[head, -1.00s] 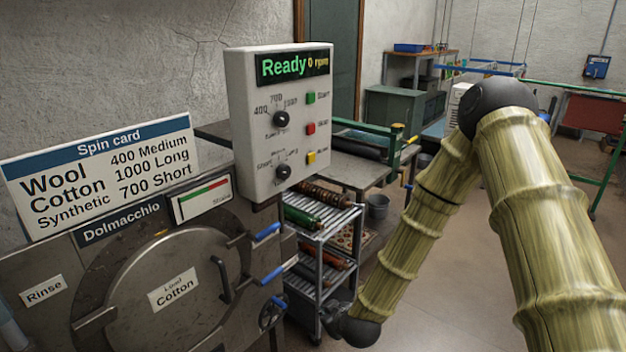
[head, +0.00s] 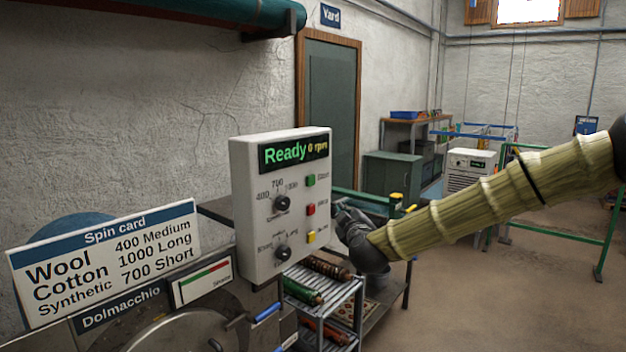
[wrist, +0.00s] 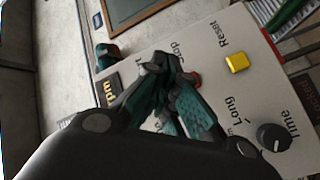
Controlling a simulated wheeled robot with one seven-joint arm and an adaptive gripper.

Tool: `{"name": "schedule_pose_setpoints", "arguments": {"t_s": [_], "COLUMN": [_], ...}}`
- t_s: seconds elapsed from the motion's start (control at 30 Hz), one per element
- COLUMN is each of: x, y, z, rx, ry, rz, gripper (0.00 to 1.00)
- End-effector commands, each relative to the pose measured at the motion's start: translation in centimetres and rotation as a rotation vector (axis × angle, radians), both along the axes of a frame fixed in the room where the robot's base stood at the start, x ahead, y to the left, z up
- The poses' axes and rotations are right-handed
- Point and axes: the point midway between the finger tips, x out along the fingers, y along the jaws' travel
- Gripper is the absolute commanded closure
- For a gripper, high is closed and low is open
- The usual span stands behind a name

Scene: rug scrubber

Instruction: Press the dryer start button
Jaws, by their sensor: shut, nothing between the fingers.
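My gripper (head: 343,212) is shut and empty, just right of the panel at about the red button's height. In the wrist view my gripper (wrist: 178,68) is in front of the panel face, its fingers partly covering the red button (wrist: 195,80). The green button is hidden there; the yellow button (wrist: 236,63) is clear. Contact cannot be told.
Two knobs, an upper (head: 281,203) and a lower (head: 282,252), sit left of the buttons. A spin card (head: 105,262) stands left of the panel on the Dolmacchio machine. A rack (head: 335,305) with rollers stands below right. Open floor lies to the right.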

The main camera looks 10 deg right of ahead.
Motion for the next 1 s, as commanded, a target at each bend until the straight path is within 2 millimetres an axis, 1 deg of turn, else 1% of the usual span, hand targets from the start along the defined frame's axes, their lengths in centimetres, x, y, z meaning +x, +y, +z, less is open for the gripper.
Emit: {"name": "schedule_pose_setpoints", "arguments": {"t_s": [0.03,0.1,0.2,0.27,0.37,0.73,0.87,1.0], "x": [0.1,0.3,0.4,0.4,0.4,0.6,1.3,2.5], "y": [-0.6,-1.2,-1.8,-1.9,-2.0,-1.8,-1.2,-0.3], "z": [1.8,3.5,4.9,5.4,5.6,5.5,5.5,5.4], "rx": [-0.01,-0.026,-0.041,-0.046,-0.048,-0.048,-0.049,-0.049], "ry": [-0.021,-0.042,-0.06,-0.066,-0.068,-0.068,-0.068,-0.067], "rz": [-0.011,-0.024,-0.038,-0.041,-0.042,-0.042,-0.042,-0.041], "gripper": [1.0,1.0,1.0,1.0,1.0,1.0,1.0,1.0]}}
